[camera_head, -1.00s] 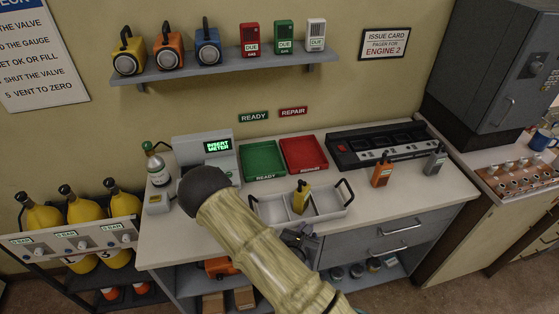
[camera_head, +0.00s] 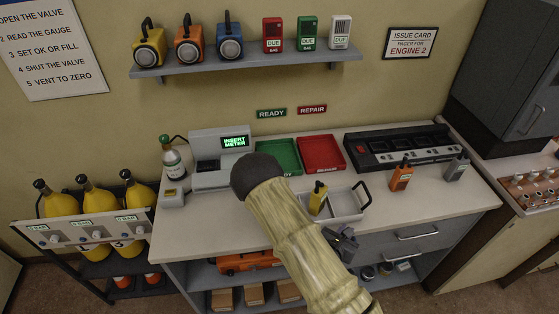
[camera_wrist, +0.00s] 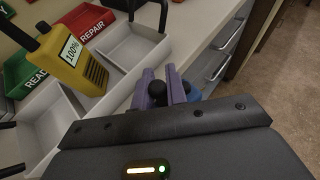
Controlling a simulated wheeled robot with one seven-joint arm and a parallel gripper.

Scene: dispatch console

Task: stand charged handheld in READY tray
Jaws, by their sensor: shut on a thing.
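A yellow handheld (camera_head: 318,199) with a black antenna stands in the white two-handled carrier on the counter. In the wrist view the yellow handheld (camera_wrist: 72,58) looks tilted and its label reads 100%. The green READY tray (camera_head: 296,160) lies flat behind the carrier, partly hidden by my arm; its front wall (camera_wrist: 38,78) shows in the wrist view. My gripper (camera_wrist: 167,88) is in front of the carrier, near the counter's front edge (camera_head: 344,240). Its purple fingers are shut on a small black and blue thing, mostly hidden, which I cannot identify.
The white carrier (camera_head: 347,216) has black end handles. A red REPAIR tray (camera_head: 321,138) sits beside the READY tray. A black charger (camera_head: 405,147), an orange handheld (camera_head: 401,178) and a grey handheld (camera_head: 456,168) are at right. A meter station (camera_head: 213,177) stands at left.

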